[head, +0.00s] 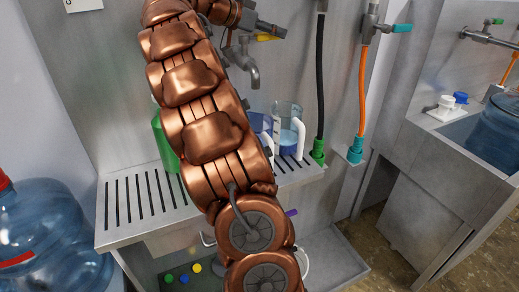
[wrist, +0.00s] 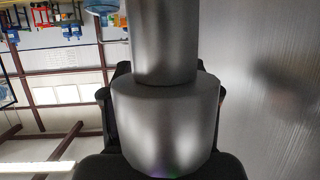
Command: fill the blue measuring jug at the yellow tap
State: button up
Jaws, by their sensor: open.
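The yellow tap has a grey spout (head: 250,70) and a yellow lever (head: 268,37) at the upper middle of the head view. Two measuring jugs with white handles stand on the slatted ledge. The left jug (head: 262,123) looks blue, is partly hidden by my arm and appears below the spout. The right jug (head: 288,113) is clear with a bluish tint. My gripper is up by the tap, mostly hidden behind my arm in the head view. In the wrist view, my open gripper (wrist: 163,85) has dark parts on both sides of a grey metal cylinder; I cannot tell whether they touch.
A green container (head: 163,140) stands left of my arm on the slatted ledge (head: 135,208). A black hose (head: 320,85) and an orange hose (head: 362,90) hang to the right. Large water bottles stand at left (head: 45,235) and in the right sink (head: 498,125).

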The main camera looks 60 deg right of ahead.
jog(key=v, duration=1.1)
jog(key=shift+w+a, duration=0.15)
jog(key=shift+w, duration=0.05)
